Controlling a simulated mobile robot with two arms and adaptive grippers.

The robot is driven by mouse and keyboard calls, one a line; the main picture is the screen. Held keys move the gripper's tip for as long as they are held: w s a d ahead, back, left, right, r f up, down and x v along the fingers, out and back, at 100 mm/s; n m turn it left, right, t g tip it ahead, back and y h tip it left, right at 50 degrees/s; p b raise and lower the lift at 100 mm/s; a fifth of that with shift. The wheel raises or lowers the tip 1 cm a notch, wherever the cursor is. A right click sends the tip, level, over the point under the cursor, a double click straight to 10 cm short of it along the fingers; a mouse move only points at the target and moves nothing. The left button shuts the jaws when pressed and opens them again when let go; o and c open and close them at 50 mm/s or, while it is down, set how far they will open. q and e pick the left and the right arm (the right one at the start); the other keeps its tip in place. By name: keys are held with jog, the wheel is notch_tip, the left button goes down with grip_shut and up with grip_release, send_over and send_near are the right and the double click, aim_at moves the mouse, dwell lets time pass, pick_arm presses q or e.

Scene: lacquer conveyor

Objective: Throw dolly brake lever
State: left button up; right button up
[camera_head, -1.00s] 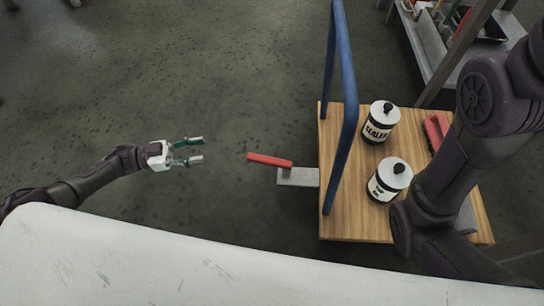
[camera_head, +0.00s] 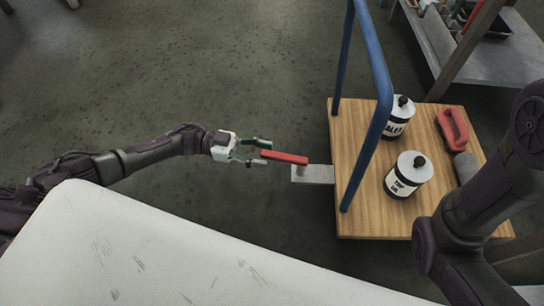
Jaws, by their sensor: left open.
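The brake lever (camera_head: 285,158) is a red bar on a grey bracket (camera_head: 314,174) at the left edge of the wooden dolly (camera_head: 350,226). Its free end points left, toward my left gripper. My left gripper (camera_head: 260,153) is open, with its two fingertips at the free left end of the lever, one above and one below it in the picture. I cannot tell whether they touch it. My right arm (camera_head: 470,220) comes in at the right; its gripper is not in view.
The dolly has a blue handle frame (camera_head: 374,105). On its deck stand two labelled cans, one at the back (camera_head: 400,122) and one in front (camera_head: 408,175), and a red-handled tool (camera_head: 453,128). A metal shelf (camera_head: 470,60) stands at upper right.

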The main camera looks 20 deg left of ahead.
aim_at(272, 154)
pick_arm(q)
jog(key=shift+w+d+b, duration=0.15)
jog(key=shift+d+b, duration=0.25)
jog(key=shift+d, duration=1.1)
jog(key=shift+c, duration=0.2)
grip_shut()
